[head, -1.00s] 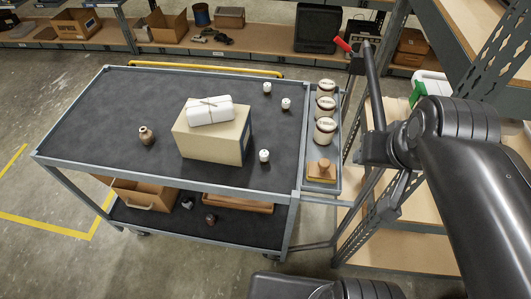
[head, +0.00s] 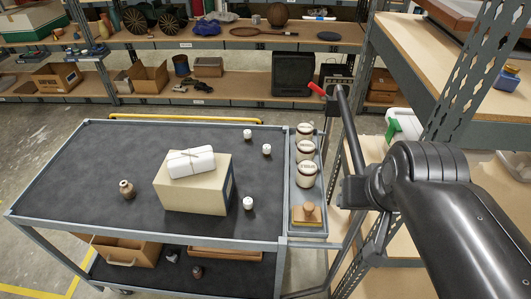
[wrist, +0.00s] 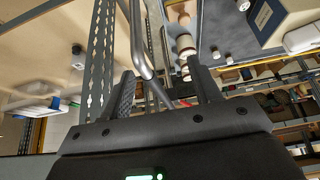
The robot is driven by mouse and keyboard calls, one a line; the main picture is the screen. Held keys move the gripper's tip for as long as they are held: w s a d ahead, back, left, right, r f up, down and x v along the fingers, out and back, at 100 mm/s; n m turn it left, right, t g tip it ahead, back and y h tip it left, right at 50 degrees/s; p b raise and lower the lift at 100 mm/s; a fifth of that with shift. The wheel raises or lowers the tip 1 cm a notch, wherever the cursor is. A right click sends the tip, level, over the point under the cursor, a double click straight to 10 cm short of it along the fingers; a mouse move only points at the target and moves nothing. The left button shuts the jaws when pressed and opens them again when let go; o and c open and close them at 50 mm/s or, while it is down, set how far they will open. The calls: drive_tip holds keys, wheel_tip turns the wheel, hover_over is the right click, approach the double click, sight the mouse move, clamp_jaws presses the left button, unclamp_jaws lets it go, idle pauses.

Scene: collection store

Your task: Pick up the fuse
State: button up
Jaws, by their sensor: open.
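No thing in view is clearly recognisable as the fuse. Small white pieces stand apart on the dark top of the cart (head: 90,185): a rear one (head: 247,134), one to its right (head: 266,150) and a front one (head: 248,203). They are too small to identify. A small brown, bottle-like piece (head: 126,190) stands at the left. My gripper (wrist: 165,88) is open in the wrist view, with no object seen held. My arm is at the right in the head view, clear of the cart top.
A cream box (head: 190,195) with a wrapped white bundle (head: 190,162) stands mid-cart. A side tray (head: 318,226) holds lidded jars (head: 307,174) and a wooden-handled block (head: 306,213). A metal rack (head: 455,85) stands close on the right. Loaded shelves (head: 230,87) line the back.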

drive_tip(key=shift+c, duration=0.3)
drive_tip(key=m+g, duration=0.1)
drive_tip(key=g, duration=0.5)
hover_over(248, 200)
wheel_tip(248, 200, down, 16)
drive_tip(key=shift+m, duration=0.3)
wheel_tip(248, 200, down, 4)
drive_tip(key=shift+w+a+f, duration=0.1)
drive_tip(key=shift+w+f, duration=0.05)
drive_tip(key=f, duration=0.6)
drive_tip(key=shift+s+f, duration=0.2)
drive_tip(key=c, duration=1.1)
